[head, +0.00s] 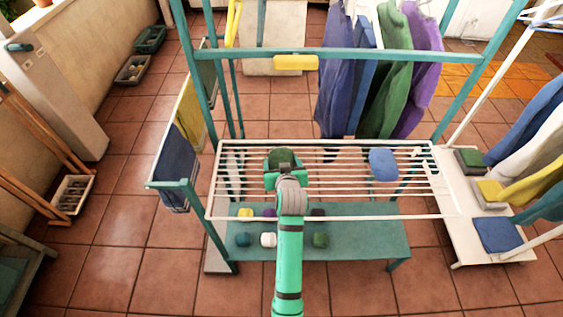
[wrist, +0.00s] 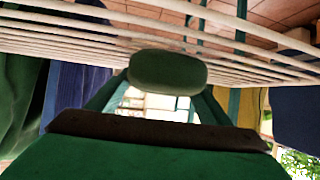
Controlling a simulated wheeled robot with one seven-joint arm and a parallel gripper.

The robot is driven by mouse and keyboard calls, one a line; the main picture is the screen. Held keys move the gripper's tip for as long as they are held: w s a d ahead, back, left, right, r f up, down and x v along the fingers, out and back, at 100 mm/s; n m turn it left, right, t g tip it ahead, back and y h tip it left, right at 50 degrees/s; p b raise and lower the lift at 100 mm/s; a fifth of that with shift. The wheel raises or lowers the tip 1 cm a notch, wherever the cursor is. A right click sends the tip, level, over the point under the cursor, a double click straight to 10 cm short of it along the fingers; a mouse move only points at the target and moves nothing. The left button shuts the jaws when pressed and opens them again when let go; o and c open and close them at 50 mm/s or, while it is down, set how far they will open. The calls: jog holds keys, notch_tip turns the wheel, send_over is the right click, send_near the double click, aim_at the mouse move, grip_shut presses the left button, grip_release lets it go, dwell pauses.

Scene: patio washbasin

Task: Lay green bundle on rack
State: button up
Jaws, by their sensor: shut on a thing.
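The green bundle (head: 282,157) is a rounded dark green roll over the left-middle of the white slatted rack (head: 350,205). My gripper (head: 284,166) is shut on the bundle, which shows between the two fingers. In the wrist view the bundle (wrist: 167,72) sits between my fingertips (wrist: 168,88), with the rack's white slats (wrist: 60,42) close behind it. I cannot tell whether the bundle touches the slats. A blue bundle (head: 383,164) lies on the right part of the rack.
A teal shelf (head: 360,238) below the rack holds several small bundles, including a white one (head: 268,240) and another green one (head: 320,240). Clothes (head: 395,80) hang behind. Slats between my gripper and the blue bundle are clear.

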jog(key=o, duration=1.1)
jog(key=shift+f, duration=0.1)
jog(key=shift+o, duration=0.2)
jog(key=v, duration=1.2)
